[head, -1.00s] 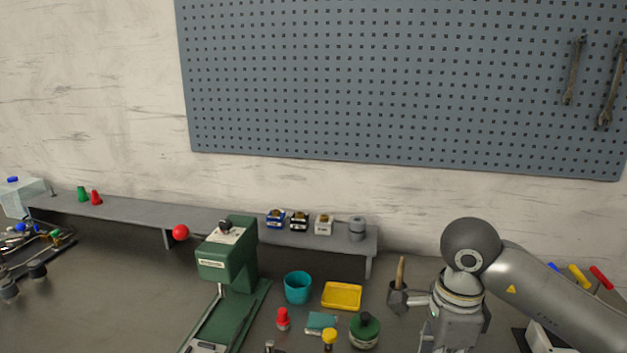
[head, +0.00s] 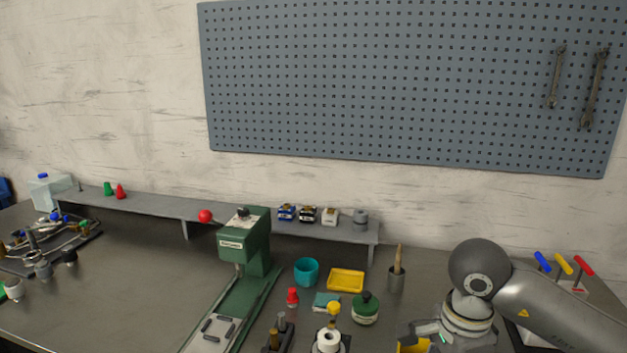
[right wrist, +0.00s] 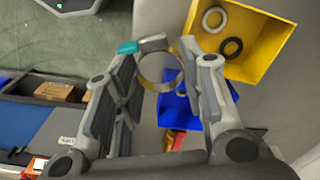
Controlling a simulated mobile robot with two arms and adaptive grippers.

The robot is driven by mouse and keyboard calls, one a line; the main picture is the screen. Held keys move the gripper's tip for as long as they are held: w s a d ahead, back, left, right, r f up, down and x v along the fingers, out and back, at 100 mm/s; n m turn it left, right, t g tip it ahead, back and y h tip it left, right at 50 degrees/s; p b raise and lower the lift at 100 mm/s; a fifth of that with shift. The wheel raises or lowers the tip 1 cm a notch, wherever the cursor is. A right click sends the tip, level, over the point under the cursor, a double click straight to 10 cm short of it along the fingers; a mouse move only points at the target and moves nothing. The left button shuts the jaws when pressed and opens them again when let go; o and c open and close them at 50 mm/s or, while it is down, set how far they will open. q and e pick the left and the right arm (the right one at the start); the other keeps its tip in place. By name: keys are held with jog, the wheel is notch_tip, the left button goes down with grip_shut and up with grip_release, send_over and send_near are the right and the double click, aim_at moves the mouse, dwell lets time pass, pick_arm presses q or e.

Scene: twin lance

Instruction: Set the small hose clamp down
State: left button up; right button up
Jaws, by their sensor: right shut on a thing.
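In the right wrist view, my right gripper (right wrist: 158,56) is shut on the small hose clamp (right wrist: 157,88), a thin metal ring with a teal end on its screw. The ring sits between the fingertips, its opening facing the camera. It is held above a blue bin (right wrist: 178,110) and to the left of a yellow bin (right wrist: 268,60); I cannot tell the height. In the head view, my right arm's wrist is at the bottom right, and the clamp cannot be made out there. My left gripper is not in view.
The yellow bin holds a white ring (right wrist: 214,19) and a black ring (right wrist: 232,47). In the head view, a green press (head: 245,245), a teal cup (head: 306,271), a yellow tray (head: 346,279) and a green tin (head: 365,310) stand on the bench. Bench left of the press is mostly clear.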

jog(key=shift+s+f+n, duration=0.15)
jog(key=shift+s+n, duration=0.45)
jog(key=shift+n, duration=0.4)
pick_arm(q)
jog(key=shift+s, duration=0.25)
pick_arm(e)
jog(key=s+a+f+n, duration=0.1)
jog(key=s+f+n, duration=0.3)
jog(key=n, duration=1)
jog(key=shift+s+a+f, duration=0.2)
jog(key=shift+s+f, duration=0.1)
jog(key=shift+s, duration=0.7)
